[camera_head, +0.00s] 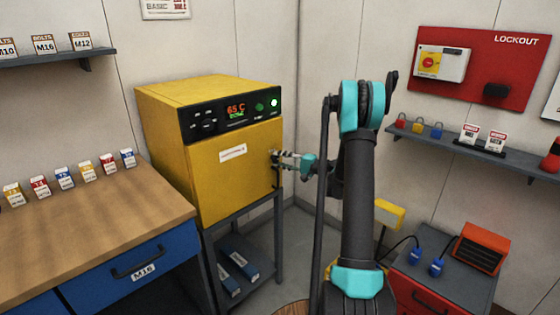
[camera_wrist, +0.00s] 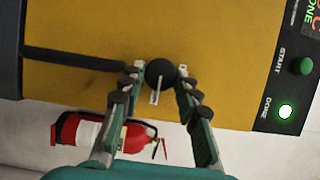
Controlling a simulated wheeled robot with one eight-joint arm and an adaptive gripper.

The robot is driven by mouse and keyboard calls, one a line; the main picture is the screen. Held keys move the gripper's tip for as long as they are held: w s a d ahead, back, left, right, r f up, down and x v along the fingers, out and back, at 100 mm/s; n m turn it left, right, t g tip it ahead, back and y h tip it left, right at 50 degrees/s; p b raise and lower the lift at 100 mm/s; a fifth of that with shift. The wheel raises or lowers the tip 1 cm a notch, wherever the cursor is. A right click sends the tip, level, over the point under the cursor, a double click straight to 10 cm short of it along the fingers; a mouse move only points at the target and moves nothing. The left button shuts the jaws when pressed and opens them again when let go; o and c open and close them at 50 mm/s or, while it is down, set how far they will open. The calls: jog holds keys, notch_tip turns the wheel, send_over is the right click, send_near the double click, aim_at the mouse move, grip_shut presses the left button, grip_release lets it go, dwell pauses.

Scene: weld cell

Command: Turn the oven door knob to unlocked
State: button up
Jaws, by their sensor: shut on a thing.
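The yellow oven (camera_head: 235,165) stands on a dark stand with its door closed. Its door knob (camera_wrist: 160,73) is a round black knob near the door's edge, with a pale pointer or tab on it. In the wrist view my gripper (camera_wrist: 160,78) has a fingertip on each side of the knob and is shut on it. In the head view my gripper (camera_head: 277,156) reaches the right side of the oven door, and the knob is mostly hidden there. The panel (camera_head: 230,110) reads 65 C, and the green light by DONE (camera_wrist: 285,111) is lit.
A workbench (camera_head: 130,205) with several small labelled boxes stands left of the oven. A red lockout board (camera_head: 510,75) and a shelf (camera_head: 500,160) are on the right wall. A dark door handle bar (camera_wrist: 75,60) lies beside the knob.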

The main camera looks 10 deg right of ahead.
dwell(0.3)
jog(key=o, duration=1.1)
jog(key=shift+o, duration=0.2)
